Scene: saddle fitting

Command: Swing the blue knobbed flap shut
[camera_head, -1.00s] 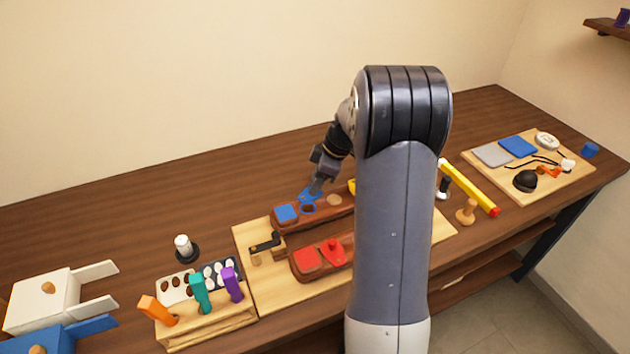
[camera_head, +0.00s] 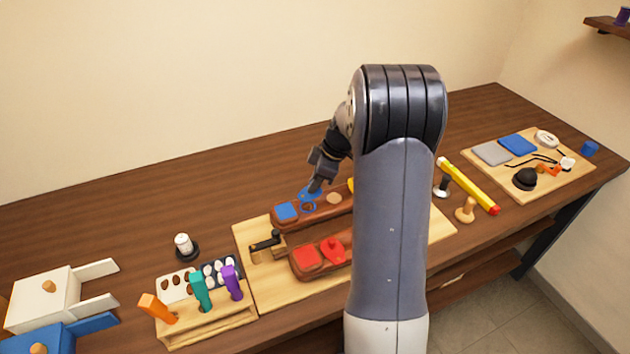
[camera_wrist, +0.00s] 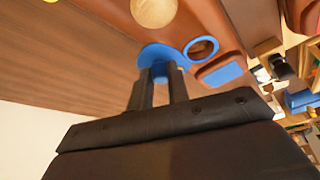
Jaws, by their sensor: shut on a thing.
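The blue knobbed flap (camera_head: 309,194) is on the back brown wooden block (camera_head: 318,216). In the wrist view the flap (camera_wrist: 150,52) lies beside a blue ring (camera_wrist: 201,48), whose opening shows mostly uncovered. My gripper (camera_head: 315,188) points down at the flap. In the wrist view its two fingers (camera_wrist: 161,76) are close together at the flap, shut on its knob, which they hide. A blue square (camera_head: 286,211) sits on the same block, on the other side of the ring.
A front block carries a red square (camera_head: 306,257) and a red flap (camera_head: 333,249). A black-handled latch (camera_head: 264,243) stands left of the blocks. A tool rack (camera_head: 205,322) is at the front left. My arm hides the blocks' right ends.

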